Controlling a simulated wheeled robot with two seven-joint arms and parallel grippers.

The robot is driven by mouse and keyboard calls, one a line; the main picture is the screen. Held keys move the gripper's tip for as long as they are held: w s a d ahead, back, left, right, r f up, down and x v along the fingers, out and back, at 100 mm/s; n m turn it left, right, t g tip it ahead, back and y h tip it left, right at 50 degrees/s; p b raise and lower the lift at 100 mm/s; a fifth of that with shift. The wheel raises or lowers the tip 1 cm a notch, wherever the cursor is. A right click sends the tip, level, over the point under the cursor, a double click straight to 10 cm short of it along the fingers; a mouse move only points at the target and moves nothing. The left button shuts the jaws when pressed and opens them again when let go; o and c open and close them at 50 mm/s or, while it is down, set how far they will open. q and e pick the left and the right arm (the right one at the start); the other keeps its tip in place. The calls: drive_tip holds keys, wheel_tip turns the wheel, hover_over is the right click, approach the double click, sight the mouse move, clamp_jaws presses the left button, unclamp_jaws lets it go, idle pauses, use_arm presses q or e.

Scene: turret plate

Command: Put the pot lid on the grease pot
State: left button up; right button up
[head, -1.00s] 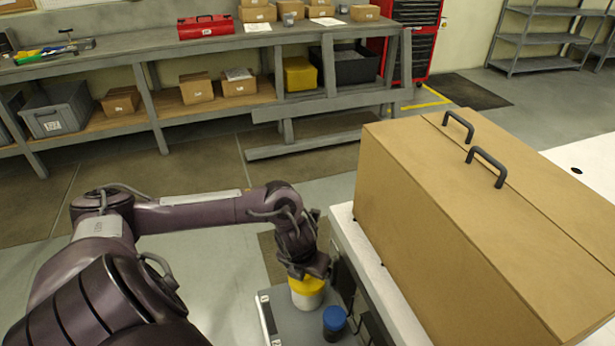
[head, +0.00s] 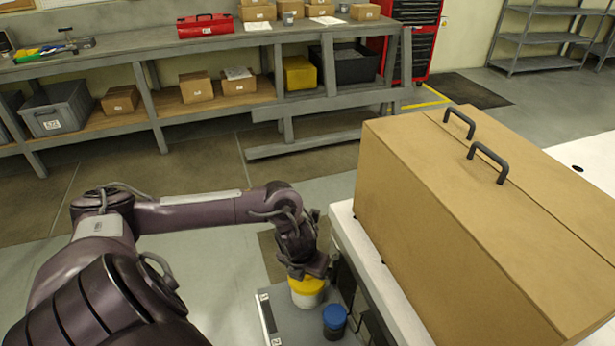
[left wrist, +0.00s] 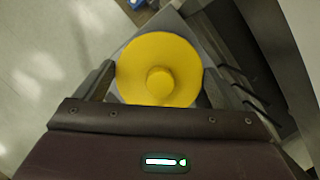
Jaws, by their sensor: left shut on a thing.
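The pot lid (head: 306,286) is yellow and round. In the left wrist view the lid (left wrist: 180,52) shows from above, with a round knob in its middle. My left gripper (head: 306,272) points down at the lid and is shut on it; in the wrist view its fingers stand on both sides of the lid. The white grease pot (head: 307,300) shows directly under the lid in the head view. I cannot tell whether the lid is fully seated or just above the rim. The wrist view hides the pot behind the lid. My right gripper is not in view.
A jar with a blue top (head: 335,317) stands close to the right of the pot on a grey surface (head: 290,328). A large brown box (head: 450,215) with two black handles stands on a white table at right. A long grey workbench (head: 130,58) runs along the back.

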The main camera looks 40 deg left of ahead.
use_arm(q)
drive_tip(key=shift+f, duration=0.15)
drive_tip(key=o, duration=0.7)
drive_tip(key=shift+r+p, duration=3.05)
drive_tip(key=shift+r, duration=0.5)
drive_tip(key=shift+s+f, duration=0.1)
